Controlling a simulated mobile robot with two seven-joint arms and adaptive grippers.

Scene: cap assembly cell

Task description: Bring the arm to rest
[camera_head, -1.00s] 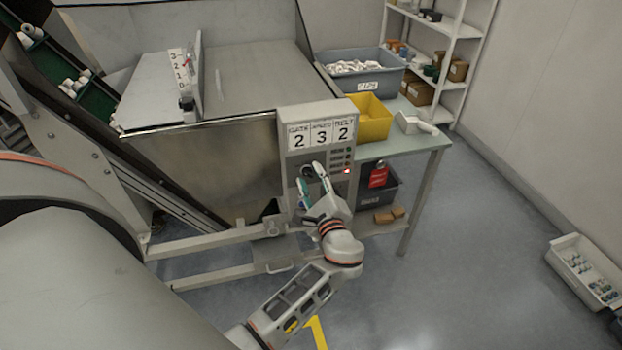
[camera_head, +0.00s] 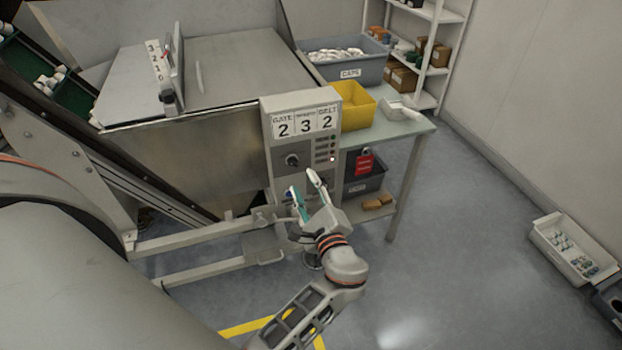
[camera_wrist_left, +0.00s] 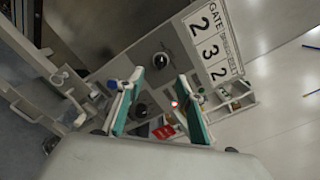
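My left gripper (camera_head: 302,182) is open and empty, in front of the lower part of the grey control panel (camera_head: 268,158). The panel's sign (camera_head: 306,123) reads 2, 3, 2 under gate, speed and belt. One small lamp (camera_head: 332,159) at the panel's right is lit. My right gripper is not in view.
A bench (camera_head: 408,131) right of the panel holds a grey bin (camera_head: 375,71) of white caps, a yellow bin (camera_head: 355,110) and a white scoop (camera_head: 400,110). A dark bin with a red tag (camera_head: 364,163) is below. The floor to the right is open, up to a white tray (camera_head: 540,238).

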